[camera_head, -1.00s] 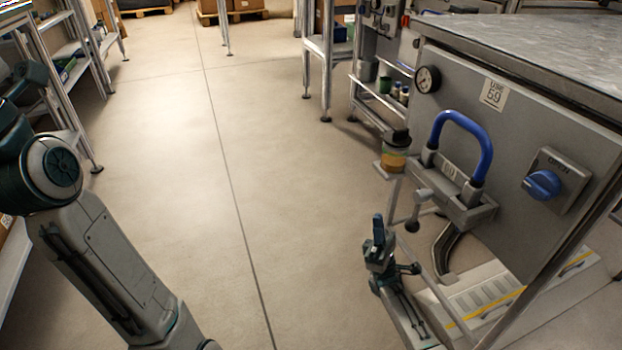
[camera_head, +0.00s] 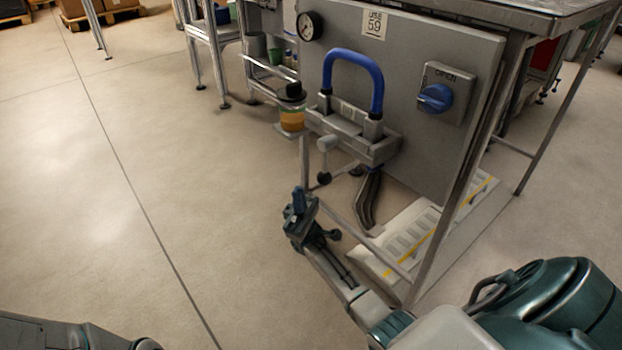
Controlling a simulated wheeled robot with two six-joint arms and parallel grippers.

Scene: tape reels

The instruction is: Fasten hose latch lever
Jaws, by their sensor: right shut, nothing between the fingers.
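A blue U-shaped hose (camera_head: 353,62) arches up from a grey bracket block (camera_head: 352,133) on the front of a grey panel. Below the bracket's left end a short grey lever-like part (camera_head: 326,145) hangs, with a dark ball knob (camera_head: 324,178) at its lower end. Whether it is latched cannot be told. My left gripper is out of view.
The panel carries a blue rotary knob (camera_head: 435,98) marked OPEN and a gauge (camera_head: 310,26). A jar with amber contents (camera_head: 292,112) stands on a small ledge left of the bracket. A thin metal frame rail passes near my right arm. The floor at left is clear.

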